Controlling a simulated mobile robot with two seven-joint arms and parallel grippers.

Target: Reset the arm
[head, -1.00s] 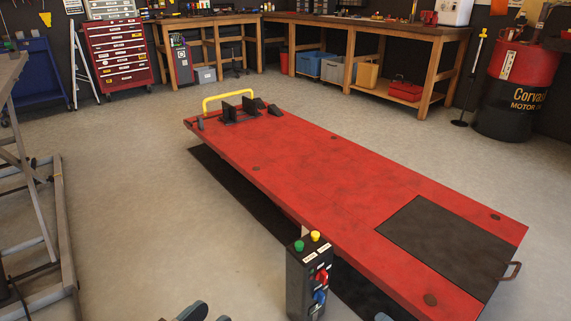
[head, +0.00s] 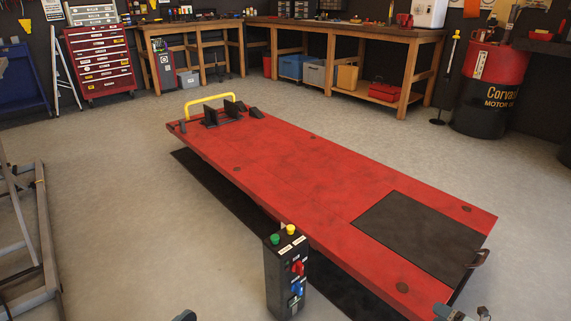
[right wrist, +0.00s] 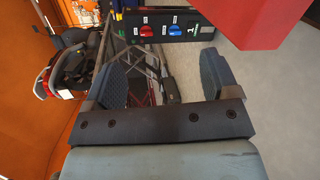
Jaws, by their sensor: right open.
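My right gripper (right wrist: 160,64) is open and empty in the right wrist view, its two blue-grey finger pads apart. A grey piece of what looks like my right arm (head: 456,313) shows at the bottom right of the head view, over the lift's near edge. A small dark tip, probably of my left gripper (head: 185,316), shows at the bottom edge; its jaws cannot be made out. The black control box (head: 285,272) stands upright beside the red lift (head: 300,170). The box's red and blue knobs (right wrist: 160,31) show beyond the right fingers, apart from them.
The lift deck has a yellow wheel hoop (head: 210,102) at its far end and a dark panel (head: 415,235) nearer. A grey metal frame (head: 45,240) stands at left. Workbenches (head: 350,35), a red tool chest (head: 100,62) and a drum (head: 488,90) line the back. Floor between is clear.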

